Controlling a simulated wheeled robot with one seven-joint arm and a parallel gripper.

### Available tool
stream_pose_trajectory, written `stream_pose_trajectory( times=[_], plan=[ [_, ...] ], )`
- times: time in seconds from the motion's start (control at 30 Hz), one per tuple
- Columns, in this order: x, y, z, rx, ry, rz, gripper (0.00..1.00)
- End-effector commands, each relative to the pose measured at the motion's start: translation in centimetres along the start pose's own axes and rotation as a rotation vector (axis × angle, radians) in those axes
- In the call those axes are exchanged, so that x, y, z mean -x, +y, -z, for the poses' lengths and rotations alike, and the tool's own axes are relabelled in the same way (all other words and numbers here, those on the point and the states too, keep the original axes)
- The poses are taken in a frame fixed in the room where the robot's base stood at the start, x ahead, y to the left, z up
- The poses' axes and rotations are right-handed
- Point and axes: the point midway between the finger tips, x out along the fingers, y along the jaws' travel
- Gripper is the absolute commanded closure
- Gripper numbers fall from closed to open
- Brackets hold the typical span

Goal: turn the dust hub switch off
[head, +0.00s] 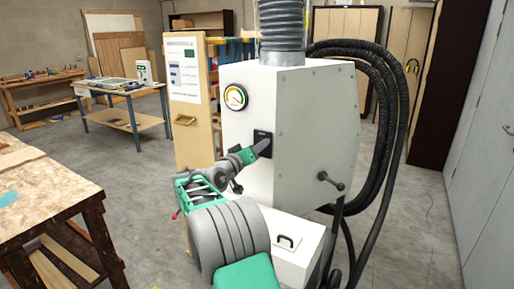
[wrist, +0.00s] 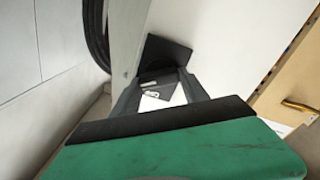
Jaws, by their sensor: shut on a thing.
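The dust hub (head: 290,115) is a large white cabinet with a ribbed grey duct on top and a round gauge on its front. Its switch (head: 262,136) is a small black plate below and right of the gauge. My gripper (head: 264,148) reaches the switch from the lower left and covers its lower part. In the wrist view the black switch plate (wrist: 164,54) lies just beyond the fingertips. My gripper (wrist: 161,82) is shut on the switch; a grey part with white marks shows between the fingers. Which position the switch is in cannot be told.
Black hoses (head: 390,110) hang at the hub's right. A handled lever (head: 331,181) sticks out from the hub's side, and a white lidded box (head: 295,257) sits below. A worktable (head: 45,195) stands at left. A wooden panel (head: 193,120) stands behind the hub.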

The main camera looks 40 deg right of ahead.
Motion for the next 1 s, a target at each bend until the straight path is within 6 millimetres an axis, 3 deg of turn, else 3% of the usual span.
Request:
stream_pose_trajectory(
  times=[1.0],
  plan=[
    [0.13,-0.52,-0.07,0.834,-0.002,0.006,0.89]
  ],
)
